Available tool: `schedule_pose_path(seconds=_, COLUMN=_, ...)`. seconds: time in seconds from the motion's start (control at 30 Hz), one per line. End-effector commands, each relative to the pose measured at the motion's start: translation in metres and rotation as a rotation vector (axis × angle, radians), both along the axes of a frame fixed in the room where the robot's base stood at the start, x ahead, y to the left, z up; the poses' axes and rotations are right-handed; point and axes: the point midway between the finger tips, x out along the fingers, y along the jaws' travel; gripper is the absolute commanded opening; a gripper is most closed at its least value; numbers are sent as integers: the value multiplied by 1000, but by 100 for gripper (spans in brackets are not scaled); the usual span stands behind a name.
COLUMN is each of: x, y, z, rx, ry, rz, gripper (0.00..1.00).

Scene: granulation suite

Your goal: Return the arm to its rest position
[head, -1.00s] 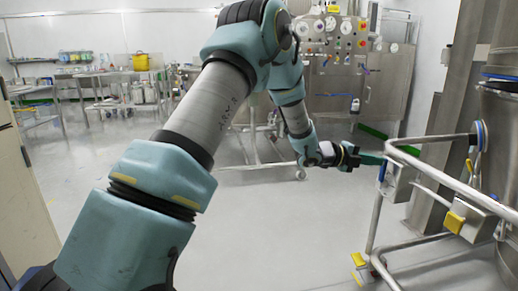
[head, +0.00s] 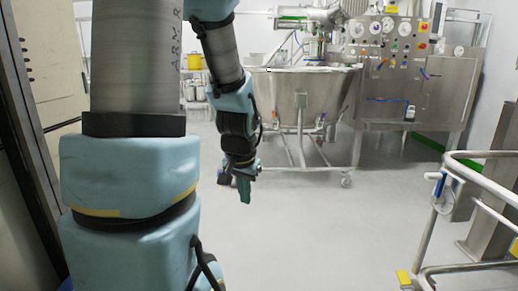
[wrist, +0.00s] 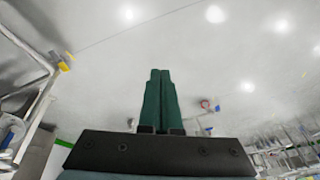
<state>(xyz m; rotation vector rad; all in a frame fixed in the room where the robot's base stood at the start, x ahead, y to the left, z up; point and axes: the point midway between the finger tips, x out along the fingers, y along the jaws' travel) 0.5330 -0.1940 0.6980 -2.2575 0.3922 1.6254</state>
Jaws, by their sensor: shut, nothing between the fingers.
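My gripper (head: 243,188) hangs from my bent arm left of the middle of the head view, with its green fingers pointing down over open floor. In the wrist view my gripper (wrist: 160,75) shows its two green fingers side by side, touching, with nothing between them. It is apart from the equipment around it.
A large steel vessel (head: 300,92) on a wheeled frame stands behind my gripper. A steel control cabinet (head: 420,85) with gauges is at the back right. A tubular rail (head: 432,220) stands at the right. A cabinet edge (head: 28,130) is close at the left. The middle floor (head: 320,235) is clear.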

Motion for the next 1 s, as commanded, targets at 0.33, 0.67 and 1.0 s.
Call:
schedule_pose_path(seconds=0.33, x=-75, y=31, z=37, rx=-65, ry=188, rz=336, gripper=0)
schedule_pose_path(seconds=0.67, x=-74, y=31, z=125, rx=-65, ry=186, rz=331, gripper=0)
schedule_pose_path(seconds=1.0, x=-74, y=31, z=220, rx=-64, ry=184, rz=329, gripper=0)
